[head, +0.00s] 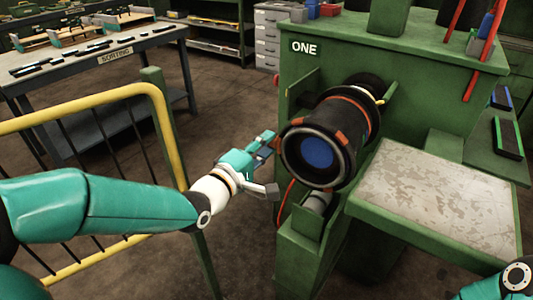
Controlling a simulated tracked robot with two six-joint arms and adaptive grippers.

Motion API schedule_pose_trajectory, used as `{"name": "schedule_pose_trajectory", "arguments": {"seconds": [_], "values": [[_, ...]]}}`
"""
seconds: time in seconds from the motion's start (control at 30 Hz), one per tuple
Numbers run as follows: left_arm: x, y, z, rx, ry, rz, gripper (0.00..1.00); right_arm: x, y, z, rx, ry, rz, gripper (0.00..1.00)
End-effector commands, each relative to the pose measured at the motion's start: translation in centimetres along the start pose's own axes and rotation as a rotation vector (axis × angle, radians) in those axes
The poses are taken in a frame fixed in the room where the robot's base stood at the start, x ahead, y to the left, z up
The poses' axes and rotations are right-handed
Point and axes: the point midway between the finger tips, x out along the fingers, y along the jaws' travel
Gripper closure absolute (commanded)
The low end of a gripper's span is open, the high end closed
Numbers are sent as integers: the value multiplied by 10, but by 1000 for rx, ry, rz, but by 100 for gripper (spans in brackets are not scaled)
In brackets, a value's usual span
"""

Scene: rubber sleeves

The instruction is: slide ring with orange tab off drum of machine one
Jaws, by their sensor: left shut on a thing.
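Machine one (400,70) is the green body marked "ONE". Its dark drum (362,92) points toward me and has a blue end face (317,152). A dark ring (318,120) with orange tabs (341,138) sits around the drum's front end. An orange band shows further back. My left gripper (272,143) is at the ring's left side, shut on the ring beside an orange tab. The exact contact is small and partly hidden by the fingers. My right gripper is out of view; only part of that arm shows at the bottom right.
A worn metal-topped table (440,195) stands right of the drum. A yellow railing (80,97) with a green post is at the left, close to my left arm. A grey table marked "SORTING" (110,57) stands behind it. A green bracket is below the drum.

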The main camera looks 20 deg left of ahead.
Motion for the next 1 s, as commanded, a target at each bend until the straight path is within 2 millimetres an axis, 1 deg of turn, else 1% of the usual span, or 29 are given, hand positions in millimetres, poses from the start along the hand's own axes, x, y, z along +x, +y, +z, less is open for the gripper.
{"name": "schedule_pose_trajectory", "arguments": {"seconds": [0.27,0.6,0.67,1.0], "values": [[-5,3,0,0,1,2,100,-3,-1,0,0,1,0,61],[-28,4,0,-1,2,1,100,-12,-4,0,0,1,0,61],[-33,2,-1,1,2,4,100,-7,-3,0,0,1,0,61],[-60,2,-1,0,2,4,100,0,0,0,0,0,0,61]]}}
